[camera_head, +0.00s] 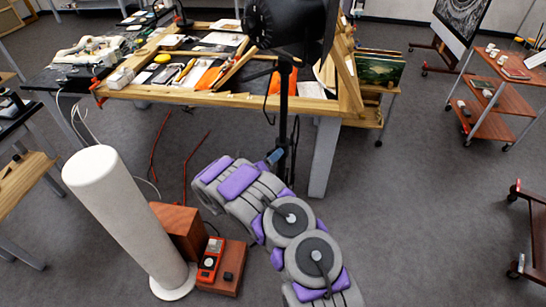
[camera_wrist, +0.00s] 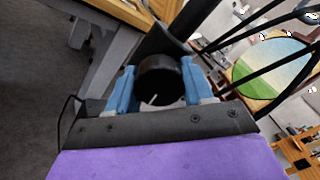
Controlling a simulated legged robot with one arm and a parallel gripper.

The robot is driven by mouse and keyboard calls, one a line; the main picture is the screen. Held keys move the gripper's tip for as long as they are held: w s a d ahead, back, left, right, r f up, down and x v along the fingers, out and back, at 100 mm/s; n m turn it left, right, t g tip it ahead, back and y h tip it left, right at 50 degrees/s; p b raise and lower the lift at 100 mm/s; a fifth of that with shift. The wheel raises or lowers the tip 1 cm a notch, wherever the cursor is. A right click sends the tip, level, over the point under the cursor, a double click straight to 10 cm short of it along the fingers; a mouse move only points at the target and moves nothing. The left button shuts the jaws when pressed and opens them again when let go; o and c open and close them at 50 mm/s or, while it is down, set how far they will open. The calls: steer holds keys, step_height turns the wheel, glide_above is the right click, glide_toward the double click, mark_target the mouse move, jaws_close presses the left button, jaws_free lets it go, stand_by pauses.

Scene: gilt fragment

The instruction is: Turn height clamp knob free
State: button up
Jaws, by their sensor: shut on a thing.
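The height clamp knob (camera_wrist: 157,76) is a dark round knob with a pale line on its face, in the middle of the wrist view. My gripper (camera_wrist: 161,88) has its two blue fingers on either side of the knob and is shut on it. The black upright pole of a stand (camera_head: 284,105) rises in front of the workbench in the head view, with a large black head (camera_head: 292,25) on top. My gripper (camera_head: 275,156) reaches the pole low down, beside the bench leg. In the head view the knob is too small or hidden to make out.
A wooden workbench (camera_head: 208,97) with tools and papers stands behind the pole. A white cylinder (camera_head: 122,215) and a wooden block with a red device (camera_head: 210,262) stand left of my arm. Red cables lie on the floor. Red-brown shelves (camera_head: 497,100) stand at right; floor between is clear.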

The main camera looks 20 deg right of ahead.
steer(key=shift+n, duration=2)
steer(key=shift+f, duration=0.1)
steer(key=o, duration=1)
steer(key=shift+w, duration=0.1)
steer(key=p+v, duration=0.2)
steer(key=v, duration=1.5)
steer(key=shift+s+a+f, duration=0.2)
steer(key=shift+s, duration=0.05)
steer(key=shift+d+r, duration=0.1)
